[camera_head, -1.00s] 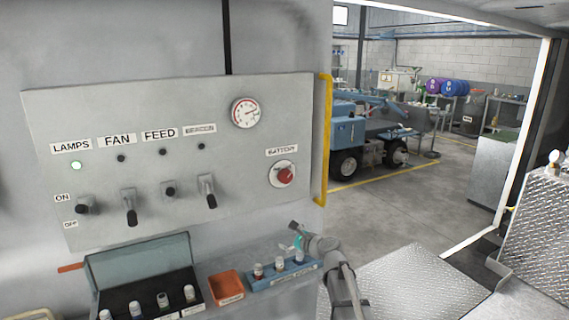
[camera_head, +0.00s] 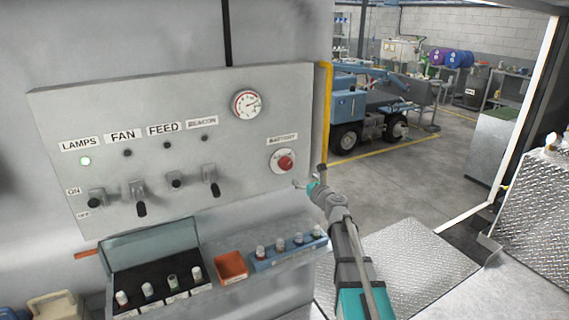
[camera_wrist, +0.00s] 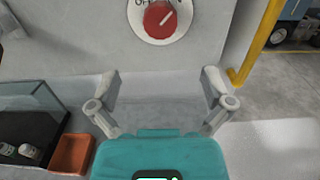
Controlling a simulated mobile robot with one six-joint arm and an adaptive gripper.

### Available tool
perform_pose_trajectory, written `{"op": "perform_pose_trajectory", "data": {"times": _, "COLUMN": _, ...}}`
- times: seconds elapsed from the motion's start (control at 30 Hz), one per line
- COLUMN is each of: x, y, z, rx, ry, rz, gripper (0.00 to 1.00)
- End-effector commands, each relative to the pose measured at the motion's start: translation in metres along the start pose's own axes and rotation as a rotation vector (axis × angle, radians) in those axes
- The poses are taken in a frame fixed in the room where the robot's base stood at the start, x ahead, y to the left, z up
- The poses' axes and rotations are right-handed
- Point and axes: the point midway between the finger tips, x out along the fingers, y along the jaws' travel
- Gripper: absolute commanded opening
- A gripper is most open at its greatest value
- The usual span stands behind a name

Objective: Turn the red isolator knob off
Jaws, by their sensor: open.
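The red isolator knob (camera_head: 286,162) sits on a round white plate at the right end of the grey switch panel (camera_head: 240,140), under a label reading BATTERY. In the wrist view the knob (camera_wrist: 160,20) is at the top centre, with a pale pointer line slanting up to the right. Lettering on its plate is partly cut off by the frame edge. My gripper (camera_head: 309,180) is just below and right of the knob, not touching it. In the wrist view my gripper (camera_wrist: 158,84) has its two fingers spread, with nothing between them.
A yellow rail (camera_head: 325,120) runs down the panel's right edge. Below the panel are a black bin of bottles (camera_head: 150,270), an orange tray (camera_head: 231,267) and a blue rack (camera_head: 270,262) with several small bottles. A row of switches (camera_head: 175,182) is left of the knob.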

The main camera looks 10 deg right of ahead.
Motion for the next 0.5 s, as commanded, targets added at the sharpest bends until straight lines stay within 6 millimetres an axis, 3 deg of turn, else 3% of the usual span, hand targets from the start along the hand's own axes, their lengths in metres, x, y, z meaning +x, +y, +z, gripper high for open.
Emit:
{"op": "perform_pose_trajectory", "data": {"times": 0.27, "x": 0.007, "y": -0.001, "z": 0.000, "rx": -0.002, "ry": 0.000, "rz": 0.001, "gripper": 1.00}}
{"op": "perform_pose_trajectory", "data": {"times": 0.5, "x": 0.032, "y": -0.001, "z": 0.000, "rx": -0.002, "ry": 0.000, "rz": 0.001, "gripper": 1.00}}
